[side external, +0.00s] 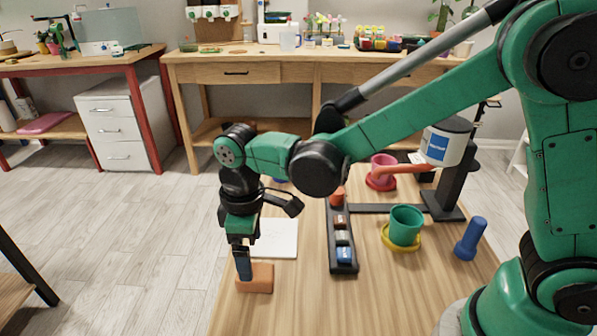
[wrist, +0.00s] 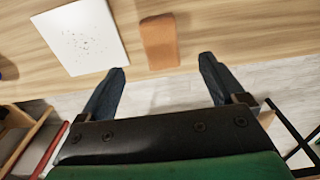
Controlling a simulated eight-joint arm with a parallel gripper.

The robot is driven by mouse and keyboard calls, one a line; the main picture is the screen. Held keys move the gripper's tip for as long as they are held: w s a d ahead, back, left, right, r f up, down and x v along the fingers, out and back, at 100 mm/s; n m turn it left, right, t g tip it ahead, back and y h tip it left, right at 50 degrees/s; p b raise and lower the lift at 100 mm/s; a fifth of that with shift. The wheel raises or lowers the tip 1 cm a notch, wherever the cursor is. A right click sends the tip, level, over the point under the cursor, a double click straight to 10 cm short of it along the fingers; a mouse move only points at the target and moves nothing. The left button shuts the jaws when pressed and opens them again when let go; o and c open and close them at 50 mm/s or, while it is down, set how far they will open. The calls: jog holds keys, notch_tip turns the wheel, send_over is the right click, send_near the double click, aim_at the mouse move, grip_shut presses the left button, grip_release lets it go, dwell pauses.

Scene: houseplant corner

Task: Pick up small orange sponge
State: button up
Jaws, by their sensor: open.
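The small orange sponge (side external: 262,278) lies near the left front edge of the wooden table. In the wrist view the sponge (wrist: 159,42) lies flat, ahead of the fingertips and between their lines. My gripper (side external: 244,274) points down at the sponge's left end in the side view. In the wrist view my gripper (wrist: 164,66) has its two dark fingers wide apart with nothing between them. The sponge looks apart from both fingers there. In the side view a finger covers part of the sponge's left end, and I cannot tell the height gap.
A white sheet with dark specks (wrist: 82,38) lies beside the sponge. A black rack with small packets (side external: 343,240), a green pot (side external: 405,226) on a yellow saucer (side external: 400,244), and a blue object (side external: 470,240) stand to the right. The table edge runs close by the sponge.

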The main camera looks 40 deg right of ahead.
jog(key=shift+a+f, duration=0.1)
jog(key=shift+f, duration=2.85)
grip_shut()
notch_tip(320, 180, up, 20)
